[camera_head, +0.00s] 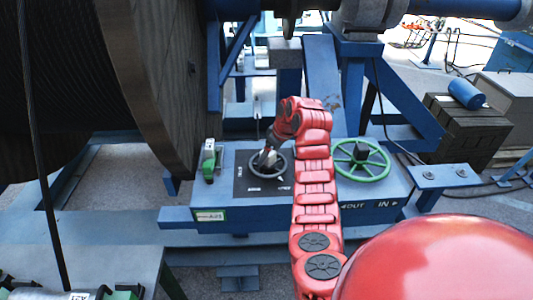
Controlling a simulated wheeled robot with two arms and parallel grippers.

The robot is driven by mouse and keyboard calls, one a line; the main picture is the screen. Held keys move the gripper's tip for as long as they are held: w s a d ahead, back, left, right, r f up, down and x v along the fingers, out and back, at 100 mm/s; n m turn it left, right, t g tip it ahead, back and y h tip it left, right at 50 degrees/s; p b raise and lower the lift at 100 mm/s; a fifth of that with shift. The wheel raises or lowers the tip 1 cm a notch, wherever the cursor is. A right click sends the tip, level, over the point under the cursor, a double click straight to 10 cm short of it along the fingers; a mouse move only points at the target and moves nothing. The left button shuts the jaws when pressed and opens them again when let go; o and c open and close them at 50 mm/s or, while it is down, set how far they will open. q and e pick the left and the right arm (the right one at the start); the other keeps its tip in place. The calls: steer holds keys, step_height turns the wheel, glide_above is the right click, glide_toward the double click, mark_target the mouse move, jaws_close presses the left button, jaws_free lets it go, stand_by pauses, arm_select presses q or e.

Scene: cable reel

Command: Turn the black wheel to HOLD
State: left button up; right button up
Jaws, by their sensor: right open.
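The black wheel (283,170) lies on a dark square plate (246,183) with small white markings, on top of the blue control box. The markings are too small to read. My right arm reaches up from the bottom, and my right gripper (268,158) points down over the wheel's hub and left part. The gripper is open. Whether its fingers touch the wheel cannot be told, as the gripper covers part of the wheel. My left gripper is not in view.
A green wheel (361,160) stands right of my arm on the same blue box (270,215). A green lever fitting (209,160) is left of the plate. The large cable reel (150,80) fills the upper left. A dark crate (465,130) stands at the right.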

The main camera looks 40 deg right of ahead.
steer(key=shift+s, duration=0.1)
steer(key=c, duration=0.4)
jaws_close()
